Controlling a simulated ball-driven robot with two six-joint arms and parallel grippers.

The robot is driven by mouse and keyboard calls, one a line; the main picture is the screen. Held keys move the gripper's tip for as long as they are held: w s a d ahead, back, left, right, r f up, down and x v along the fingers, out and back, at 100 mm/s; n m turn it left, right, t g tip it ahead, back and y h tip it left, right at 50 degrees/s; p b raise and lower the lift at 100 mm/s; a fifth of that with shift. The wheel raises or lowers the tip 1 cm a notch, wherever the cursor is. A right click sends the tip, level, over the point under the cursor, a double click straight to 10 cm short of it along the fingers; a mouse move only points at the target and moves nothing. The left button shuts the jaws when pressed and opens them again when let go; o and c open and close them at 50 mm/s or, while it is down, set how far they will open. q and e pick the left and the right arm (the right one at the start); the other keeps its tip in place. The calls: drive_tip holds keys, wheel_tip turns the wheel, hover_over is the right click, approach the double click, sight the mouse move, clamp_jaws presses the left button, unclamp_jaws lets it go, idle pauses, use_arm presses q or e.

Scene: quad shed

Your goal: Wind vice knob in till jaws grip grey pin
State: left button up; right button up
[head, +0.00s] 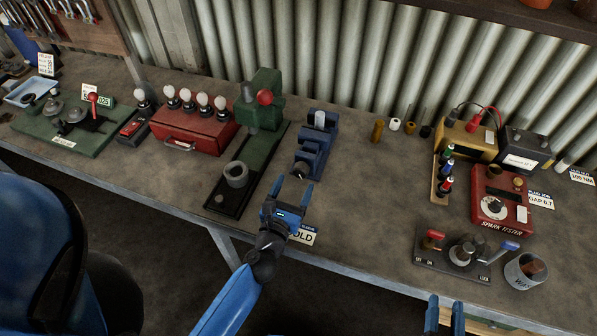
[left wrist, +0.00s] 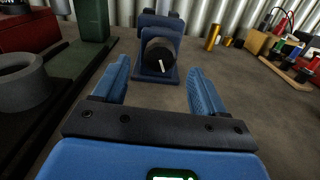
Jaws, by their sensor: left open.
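The blue vice (head: 313,150) stands on the bench left of the middle. A grey pin (head: 319,119) stands upright at its far end; I cannot tell whether the jaws touch it. The dark round knob (left wrist: 159,57) with a white mark faces me at the vice's near end. My left gripper (head: 289,190) is open and empty just in front of the knob. In the left wrist view its two blue fingers (left wrist: 158,85) are spread, with the knob beyond them and between them, apart from both. My right gripper (head: 444,316) shows only partly at the bottom edge.
A green press (head: 262,110) on a dark base with a grey ring (head: 236,174) stands close left of the vice. A label card (head: 303,236) lies by my left gripper. A spark tester (head: 497,200) and lever panel (head: 460,255) stand right.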

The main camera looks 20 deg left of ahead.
sight(299, 175)
use_arm(q)
drive_tip(key=shift+w+p, duration=0.4)
drive_tip(key=shift+w, duration=1.65)
drive_tip(key=shift+c, duration=0.5)
drive_tip(key=c, duration=1)
